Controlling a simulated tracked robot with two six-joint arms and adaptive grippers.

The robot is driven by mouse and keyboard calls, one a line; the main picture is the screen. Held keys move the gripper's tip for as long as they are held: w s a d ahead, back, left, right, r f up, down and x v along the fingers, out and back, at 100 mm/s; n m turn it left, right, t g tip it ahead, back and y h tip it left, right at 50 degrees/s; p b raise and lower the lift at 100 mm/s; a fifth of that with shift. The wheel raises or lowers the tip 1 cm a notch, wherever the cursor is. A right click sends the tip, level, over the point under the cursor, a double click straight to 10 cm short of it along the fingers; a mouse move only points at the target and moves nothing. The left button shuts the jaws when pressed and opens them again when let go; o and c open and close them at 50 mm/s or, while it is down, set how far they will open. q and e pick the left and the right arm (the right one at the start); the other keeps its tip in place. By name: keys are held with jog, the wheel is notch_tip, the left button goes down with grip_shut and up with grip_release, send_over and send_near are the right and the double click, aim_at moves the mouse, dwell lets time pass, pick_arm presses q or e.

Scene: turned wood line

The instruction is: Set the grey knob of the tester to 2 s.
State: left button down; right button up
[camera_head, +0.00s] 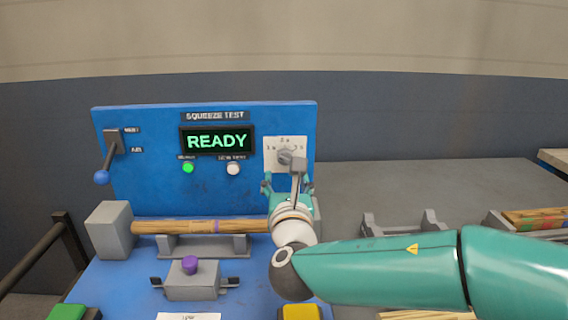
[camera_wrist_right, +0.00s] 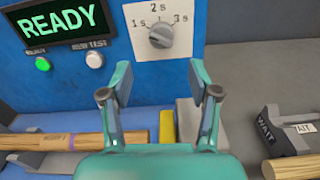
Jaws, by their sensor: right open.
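The tester's blue panel (camera_head: 150,170) carries a lit green READY display (camera_head: 217,140). The grey knob (camera_wrist_right: 160,36) sits on a white plate (camera_wrist_right: 143,48) marked 1 s at left, 2 s at top and 3 s at right. In the head view the knob (camera_head: 285,157) is partly covered by my right wrist parts. I cannot tell clearly which mark it points to. My right gripper (camera_wrist_right: 158,80) is open and empty, its fingers below the knob in the wrist view and apart from it. My left gripper is not in view.
A turned wooden piece (camera_head: 185,227) lies on the grey cradle (camera_head: 175,248) below the panel. A lever with a blue ball (camera_head: 102,177) is at the panel's left. A green lamp (camera_head: 188,168) is lit. A grey holder marked WAIT (camera_wrist_right: 285,125) stands right.

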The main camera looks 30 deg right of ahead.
aim_at(284, 161)
jog(key=x, duration=0.8)
jog(key=shift+d, duration=0.2)
jog(key=c, duration=1.2)
jog(key=shift+o, duration=0.3)
jog(key=shift+f+m+b, duration=0.2)
jog(key=shift+m+b, duration=0.3)
jog(key=shift+b, duration=0.3)
jog(key=m+b, duration=0.8)
jog(key=b, duration=0.3)
jog(key=shift+w+a, duration=0.1)
jog(key=shift+a, duration=0.05)
jog(key=shift+r+m+b, duration=0.15)
jog(key=shift+m+b, duration=1.1)
jog(key=shift+m, duration=0.15)
